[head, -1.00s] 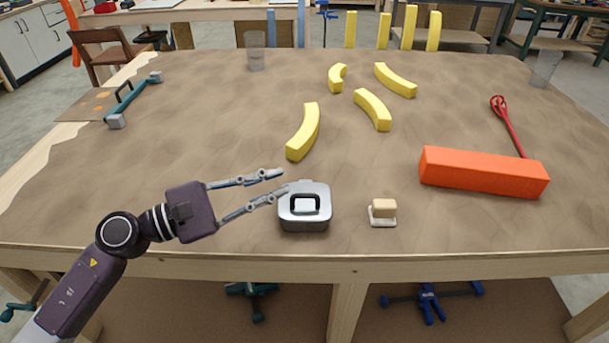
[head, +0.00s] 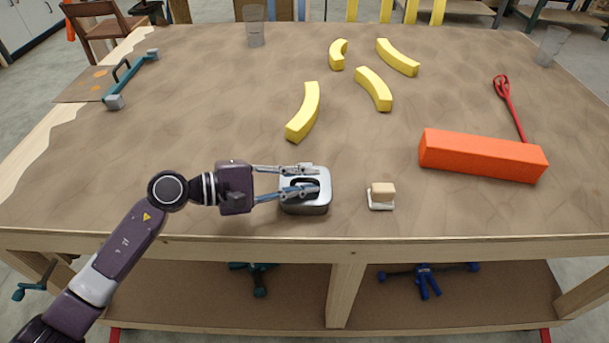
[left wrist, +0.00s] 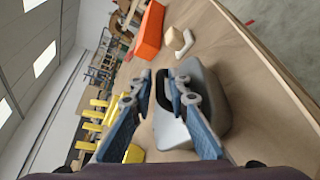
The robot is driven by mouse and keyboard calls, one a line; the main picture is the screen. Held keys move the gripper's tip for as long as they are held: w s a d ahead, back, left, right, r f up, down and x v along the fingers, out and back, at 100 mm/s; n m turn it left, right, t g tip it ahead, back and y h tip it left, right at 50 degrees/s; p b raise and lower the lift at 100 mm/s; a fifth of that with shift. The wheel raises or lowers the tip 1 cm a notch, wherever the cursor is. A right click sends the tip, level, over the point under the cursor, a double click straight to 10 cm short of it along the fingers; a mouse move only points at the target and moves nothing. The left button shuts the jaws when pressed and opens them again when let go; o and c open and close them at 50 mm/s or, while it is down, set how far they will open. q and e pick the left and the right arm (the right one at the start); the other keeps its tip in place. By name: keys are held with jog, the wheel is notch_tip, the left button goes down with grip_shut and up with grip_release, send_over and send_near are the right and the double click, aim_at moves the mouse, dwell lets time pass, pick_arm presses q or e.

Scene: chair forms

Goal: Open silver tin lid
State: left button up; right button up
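The silver tin (head: 318,207) stands on the table near its front edge, a rounded metal box with its lid on. A dark loop handle (head: 312,186) is on top of the lid, partly covered by my fingers. My left gripper (head: 303,180) reaches in from the left over the lid, with one finger on the far side and one on the near side. The fingers are apart, so it looks open. In the left wrist view, the tin (left wrist: 205,95) is beside and behind the right-hand finger; contact with the handle is unclear. My right gripper is not in view.
A small cream block on a white dish (head: 382,196) stands right of the tin. An orange block (head: 480,156) and a red whisk-like tool (head: 508,100) lie further right. Several yellow curved pieces (head: 304,112) lie behind the tin. Bare table lies left of the tin.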

pick_arm(q)
jog(key=c, duration=0.4)
grip_shut()
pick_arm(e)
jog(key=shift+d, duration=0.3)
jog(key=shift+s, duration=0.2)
pick_arm(q)
jog(key=shift+w+r, duration=0.1)
